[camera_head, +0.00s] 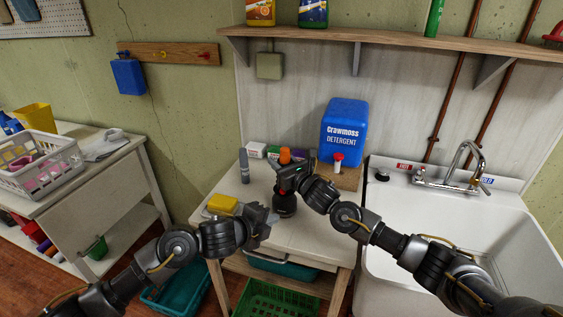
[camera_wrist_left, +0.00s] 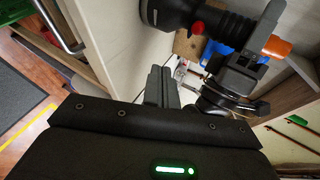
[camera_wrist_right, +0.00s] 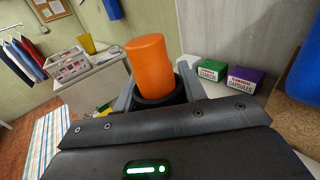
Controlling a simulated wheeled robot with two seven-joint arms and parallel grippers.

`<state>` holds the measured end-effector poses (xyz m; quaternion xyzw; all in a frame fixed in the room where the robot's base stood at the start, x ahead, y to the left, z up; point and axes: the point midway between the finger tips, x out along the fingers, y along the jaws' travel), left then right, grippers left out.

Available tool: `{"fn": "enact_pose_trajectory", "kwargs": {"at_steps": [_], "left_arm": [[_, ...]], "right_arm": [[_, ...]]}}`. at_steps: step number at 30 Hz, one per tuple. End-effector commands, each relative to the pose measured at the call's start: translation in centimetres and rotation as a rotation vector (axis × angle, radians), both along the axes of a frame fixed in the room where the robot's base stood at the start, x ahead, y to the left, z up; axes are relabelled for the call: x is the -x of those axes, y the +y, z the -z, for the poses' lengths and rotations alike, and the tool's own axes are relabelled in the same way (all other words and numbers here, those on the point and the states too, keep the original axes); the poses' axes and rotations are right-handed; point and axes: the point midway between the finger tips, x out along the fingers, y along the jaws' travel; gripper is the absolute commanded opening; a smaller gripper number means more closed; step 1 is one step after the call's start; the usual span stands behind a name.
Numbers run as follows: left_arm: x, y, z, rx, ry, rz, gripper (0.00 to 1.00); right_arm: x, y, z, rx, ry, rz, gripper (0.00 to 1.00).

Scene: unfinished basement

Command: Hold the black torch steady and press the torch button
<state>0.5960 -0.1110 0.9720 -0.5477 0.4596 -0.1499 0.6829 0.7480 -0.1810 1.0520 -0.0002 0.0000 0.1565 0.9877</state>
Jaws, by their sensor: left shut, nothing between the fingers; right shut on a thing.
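The black torch (camera_head: 285,207) is upright over the white table, its wide head down and its orange end (camera_head: 285,155) up. My right gripper (camera_head: 287,178) is shut around its body; the orange end rises between the fingers in the right wrist view (camera_wrist_right: 148,66). In the left wrist view, the torch's red button (camera_wrist_left: 197,27) shows on the black body near the wide head. My left gripper (camera_head: 270,217) is shut and empty, low and beside the torch head. Its closed fingers (camera_wrist_left: 160,86) point forward, apart from the button. Whether the torch head touches the table is unclear.
A blue detergent container (camera_head: 344,130) and a small red-capped bottle (camera_head: 338,163) stand behind on a wooden board. A grey bottle (camera_head: 244,167) and a yellow sponge (camera_head: 222,204) are on the table's left. A white sink (camera_head: 450,225) is on the right.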

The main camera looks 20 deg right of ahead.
Motion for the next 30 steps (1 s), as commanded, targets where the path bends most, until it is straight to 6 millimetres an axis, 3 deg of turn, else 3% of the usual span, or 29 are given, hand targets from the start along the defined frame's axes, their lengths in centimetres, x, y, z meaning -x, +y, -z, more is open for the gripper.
{"fn": "enact_pose_trajectory", "kwargs": {"at_steps": [18, 30], "left_arm": [[-6.6, -3.4, 0.0, 0.003, 0.002, -0.002, 0.00], [-7.5, -3.8, 0.0, 0.004, 0.002, -0.001, 0.00]], "right_arm": [[0.0, 0.0, 0.1, 0.000, 0.001, -0.001, 0.11], [0.0, 0.0, 0.1, 0.000, 0.001, 0.000, 0.11]]}}
